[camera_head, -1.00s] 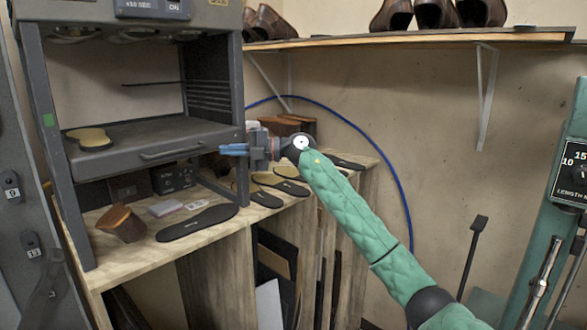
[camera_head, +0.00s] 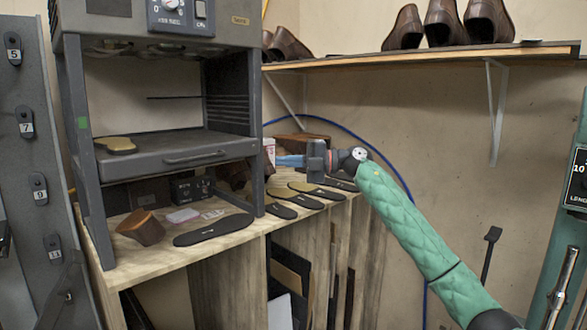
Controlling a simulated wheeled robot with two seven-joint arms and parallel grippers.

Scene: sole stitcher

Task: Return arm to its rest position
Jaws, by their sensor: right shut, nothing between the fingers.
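My right arm, in a green quilted sleeve, comes in from the lower right. Its gripper (camera_head: 290,161) has blue fingers that are shut and empty. It points left, just right of the grey machine's front post and above the wooden bench. The grey machine (camera_head: 165,165) stands on the bench with its drawer shelf closed in. A tan sole (camera_head: 116,145) lies on the left of that shelf. My left gripper is not in view.
Several dark soles, one large (camera_head: 214,230), lie on the bench (camera_head: 165,257) with a brown block (camera_head: 141,227). Brown shoes (camera_head: 443,24) stand on a wall shelf (camera_head: 430,57). A green machine (camera_head: 560,230) stands at the right edge.

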